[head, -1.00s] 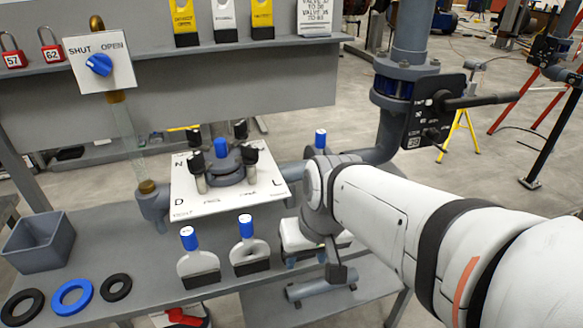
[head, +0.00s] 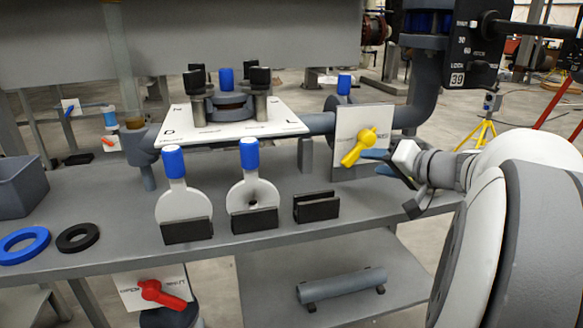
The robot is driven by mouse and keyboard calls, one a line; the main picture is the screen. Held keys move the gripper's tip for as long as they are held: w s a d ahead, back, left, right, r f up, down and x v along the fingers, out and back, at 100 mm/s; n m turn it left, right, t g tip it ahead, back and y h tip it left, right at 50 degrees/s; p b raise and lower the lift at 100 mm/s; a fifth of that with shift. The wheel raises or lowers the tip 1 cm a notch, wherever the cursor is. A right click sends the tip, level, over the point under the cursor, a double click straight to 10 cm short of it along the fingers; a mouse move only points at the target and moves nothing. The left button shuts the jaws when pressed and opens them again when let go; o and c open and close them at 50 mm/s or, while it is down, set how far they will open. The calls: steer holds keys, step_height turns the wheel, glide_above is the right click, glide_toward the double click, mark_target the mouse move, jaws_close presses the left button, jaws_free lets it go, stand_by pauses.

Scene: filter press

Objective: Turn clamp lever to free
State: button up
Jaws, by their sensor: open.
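A yellow lever (head: 364,147) sits on an upright white plate (head: 346,124) at the right end of the bench. Its handle slants down to the left. The plate's lettering is too small to read, so I cannot tell whether this is the clamp lever. My gripper (head: 390,172) is open just right of the yellow lever, its fingers pointing left towards it. I cannot tell whether a finger touches the lever. A red lever (head: 162,295) is on a white plate below the bench. A black lever (head: 535,28) juts from a black plate marked LOCK at the upper right.
Two blue-topped paddles (head: 176,205) (head: 251,195) stand in black holders at the bench (head: 120,210) front, beside an empty black holder (head: 316,207). A white plate with black knobs (head: 260,92) and a blue knob stands behind. A grey pipe (head: 342,285) lies on the lower shelf.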

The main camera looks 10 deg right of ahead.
mark_target(356, 157)
steer(key=x, duration=0.2)
steer(key=b+x, duration=0.1)
steer(key=x, duration=0.2)
steer(key=d+x, duration=0.1)
steer(key=x, duration=0.1)
steer(key=shift+w, duration=0.5)
jaws_close()
steer(key=shift+d, duration=0.15)
